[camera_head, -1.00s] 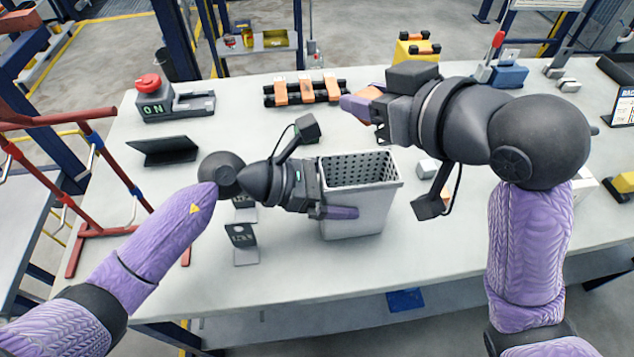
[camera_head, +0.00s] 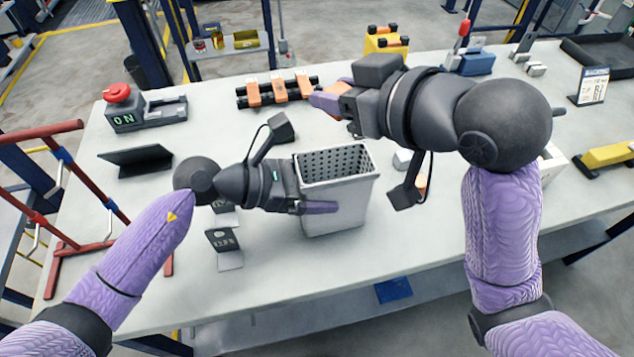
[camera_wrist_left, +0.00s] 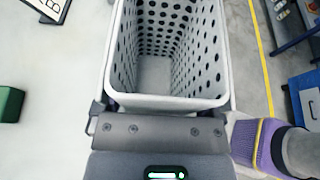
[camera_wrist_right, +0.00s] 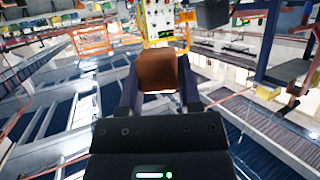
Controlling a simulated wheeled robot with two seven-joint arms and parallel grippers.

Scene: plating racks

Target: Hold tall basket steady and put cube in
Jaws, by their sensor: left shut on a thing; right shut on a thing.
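The tall basket (camera_head: 338,212), pale grey with a perforated inside, stands upright on the table. My left gripper (camera_head: 318,190) is shut on it from the left. One purple finger lies along its near wall; the far finger is hidden. In the left wrist view the basket (camera_wrist_left: 168,103) fills the space ahead of the gripper, and its visible inside is empty. My right gripper (camera_head: 338,98) is shut on an orange-brown cube (camera_wrist_right: 158,70). It holds the cube in the air, above and beyond the basket's rim; the cube is mostly hidden by the fingers in the head view.
The white table (camera_head: 270,265) is clear in front of the basket. Small dark signs (camera_head: 222,240) stand to its left, with a black tablet (camera_head: 137,160) and red button box (camera_head: 122,108) further left. A rack with orange pieces (camera_head: 277,92) is behind. A white block (camera_head: 402,160) lies right.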

